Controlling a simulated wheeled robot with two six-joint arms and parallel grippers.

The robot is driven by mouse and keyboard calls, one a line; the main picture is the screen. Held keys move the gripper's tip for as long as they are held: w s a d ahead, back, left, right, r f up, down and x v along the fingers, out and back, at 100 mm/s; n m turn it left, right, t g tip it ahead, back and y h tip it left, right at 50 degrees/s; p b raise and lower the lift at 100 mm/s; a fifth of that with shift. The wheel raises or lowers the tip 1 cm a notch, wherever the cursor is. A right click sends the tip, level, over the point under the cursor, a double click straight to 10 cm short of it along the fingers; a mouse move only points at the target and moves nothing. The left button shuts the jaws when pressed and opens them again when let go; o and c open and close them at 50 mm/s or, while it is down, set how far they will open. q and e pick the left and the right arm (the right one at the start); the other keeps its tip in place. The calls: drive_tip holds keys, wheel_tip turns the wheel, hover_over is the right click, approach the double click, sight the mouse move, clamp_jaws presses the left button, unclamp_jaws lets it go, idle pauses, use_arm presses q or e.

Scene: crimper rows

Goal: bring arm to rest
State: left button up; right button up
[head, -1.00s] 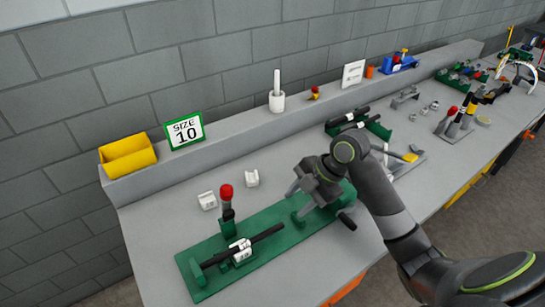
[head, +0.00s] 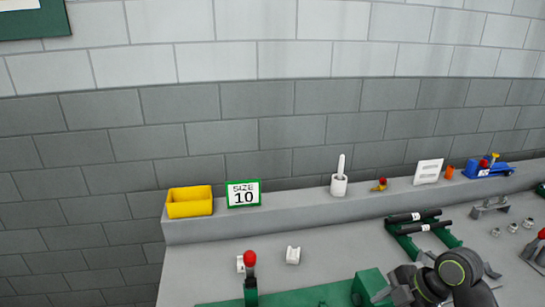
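My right arm comes in at the bottom right of the head view, with its dark round wrist joint above the bench. The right gripper (head: 385,293) is by the right end of the green crimper base (head: 318,297) and is cut by the lower frame edge. I see nothing held in it, but its fingers are too hidden to tell open from shut. The crimper's red-knobbed lever (head: 250,260) stands upright at the base's left part. The rest of the crimper is below the frame. My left gripper is not in view.
A raised ledge (head: 300,209) carries a yellow bin (head: 190,202), a "SIZE 10" sign (head: 244,194), a white cup (head: 339,186) and a white card (head: 428,171). White fittings (head: 293,255) lie on the bench. A green rack with black rods (head: 417,218) stands behind my arm.

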drive_tip(key=s+d+f+m+t+h, duration=0.1)
drive_tip(key=s+d+f+m+h, duration=0.15)
drive_tip(key=s+f+m, duration=0.85)
drive_tip(key=s+d+m+h, duration=0.3)
drive_tip(key=s+m+h, duration=0.1)
drive_tip(key=s+m, duration=0.75)
wheel_tip(320, 180, down, 24)
drive_tip(key=s+d+f+n, duration=0.1)
drive_tip(key=s+d, duration=0.1)
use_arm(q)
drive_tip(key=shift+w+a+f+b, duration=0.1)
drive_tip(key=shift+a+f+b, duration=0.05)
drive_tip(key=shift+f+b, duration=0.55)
use_arm(e)
drive_tip(key=s+a+f+g, duration=0.1)
drive_tip(key=s+f+g, duration=0.1)
drive_tip(key=s+f, duration=1.3)
drive_tip(key=shift+a+f, duration=0.35)
drive_tip(key=shift+f, duration=0.25)
